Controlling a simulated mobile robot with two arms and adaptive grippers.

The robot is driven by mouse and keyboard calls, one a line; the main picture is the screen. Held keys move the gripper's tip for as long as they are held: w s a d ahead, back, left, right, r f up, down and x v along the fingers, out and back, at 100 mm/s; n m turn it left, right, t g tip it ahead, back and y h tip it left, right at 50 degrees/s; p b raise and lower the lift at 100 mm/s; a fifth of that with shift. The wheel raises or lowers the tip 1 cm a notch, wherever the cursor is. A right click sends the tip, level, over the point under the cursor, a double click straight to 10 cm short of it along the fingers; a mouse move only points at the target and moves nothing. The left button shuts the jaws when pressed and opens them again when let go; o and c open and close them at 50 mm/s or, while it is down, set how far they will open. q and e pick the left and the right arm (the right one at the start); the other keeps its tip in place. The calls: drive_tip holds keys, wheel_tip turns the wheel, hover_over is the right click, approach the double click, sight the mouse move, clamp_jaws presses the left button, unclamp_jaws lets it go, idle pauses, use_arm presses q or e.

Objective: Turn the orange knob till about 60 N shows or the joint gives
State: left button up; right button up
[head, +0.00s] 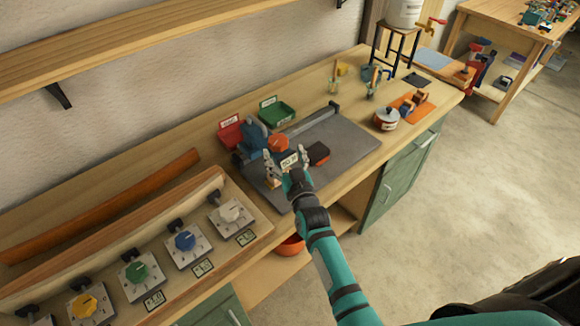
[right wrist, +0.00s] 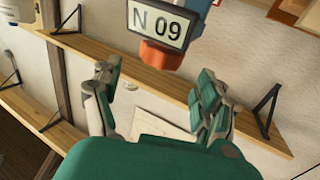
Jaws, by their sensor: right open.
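The orange knob (head: 278,143) sits on a blue device (head: 256,138) at the left of a grey plate. In the right wrist view, the knob's orange body (right wrist: 155,55) shows beside a small display (right wrist: 158,24). That view is upside down, with "N 09" in the picture, so the display reads 60 N. In the head view the display (head: 289,160) is small. My right gripper (head: 286,163) is open around the front of the display, with nothing between its fingers; the fingers stand apart in the wrist view (right wrist: 158,85). The joint is largely hidden by the gripper. My left gripper is out of view.
The grey plate (head: 345,142) has free room on its right and carries a dark red block (head: 318,153). A red bin (head: 230,133) and a green bin (head: 277,113) stand behind. Coloured dials (head: 186,241) line the bench at left.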

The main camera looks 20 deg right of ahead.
drive_tip(key=s, duration=0.5)
drive_tip(key=shift+s+a, duration=0.15)
drive_tip(key=shift+s, duration=0.1)
